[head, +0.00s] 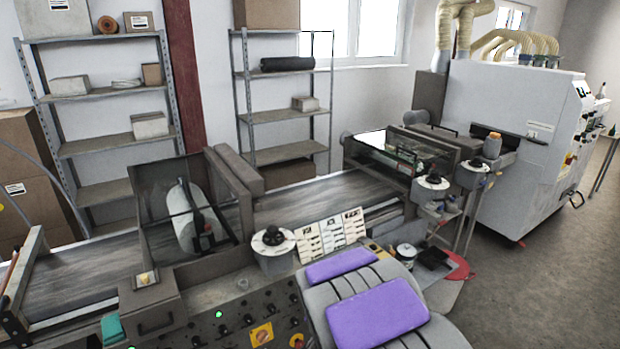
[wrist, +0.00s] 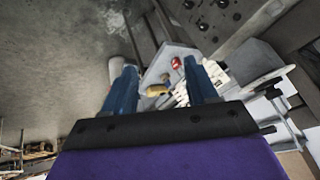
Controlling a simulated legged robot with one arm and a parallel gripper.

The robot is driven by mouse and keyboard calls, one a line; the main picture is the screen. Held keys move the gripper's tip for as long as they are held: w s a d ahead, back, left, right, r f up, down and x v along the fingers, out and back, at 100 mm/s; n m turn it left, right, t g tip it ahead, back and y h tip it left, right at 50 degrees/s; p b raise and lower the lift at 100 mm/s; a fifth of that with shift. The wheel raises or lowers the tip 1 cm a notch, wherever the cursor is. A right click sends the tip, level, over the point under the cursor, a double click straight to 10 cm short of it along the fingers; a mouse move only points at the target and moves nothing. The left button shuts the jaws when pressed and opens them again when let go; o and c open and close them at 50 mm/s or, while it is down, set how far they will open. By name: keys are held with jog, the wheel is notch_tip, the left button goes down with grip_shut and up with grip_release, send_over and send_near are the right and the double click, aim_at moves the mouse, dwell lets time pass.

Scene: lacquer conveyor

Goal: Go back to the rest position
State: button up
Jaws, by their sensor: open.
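My gripper (wrist: 160,84) shows in the wrist view with its two blue fingers spread apart. Nothing is held between them. Its dark palm bar and purple housing fill the bottom of that view. Behind the fingers, at some distance, are a small yellowish item (wrist: 157,90) and a small red item (wrist: 176,62) by a grey surface; I cannot tell exactly what they are. In the head view my purple and grey body parts show at the bottom centre, but the gripper's fingers cannot be made out there.
The conveyor (head: 80,270) runs across the head view, with a roller unit (head: 190,215) over it and a control panel (head: 240,325) in front. A large white machine (head: 510,120) stands right. Shelves (head: 110,145) line the back wall. Floor (head: 560,270) at right is open.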

jog(key=s+d+r+n+g, duration=0.1)
jog(key=s+d+r+g, duration=0.1)
jog(key=s, duration=1.1)
jog(key=s+d+r+n+g, duration=0.2)
jog(key=s+r, duration=0.4)
jog(key=s, duration=0.7)
jog(key=s+d+r+n+g, duration=0.2)
jog(key=s+d+r+g, duration=0.2)
jog(key=s, duration=0.9)
jog(key=shift+d+r+b, duration=0.35)
jog(key=shift+d+r, duration=0.15)
jog(key=shift+d, duration=0.6)
jog(key=shift+w, duration=0.1)
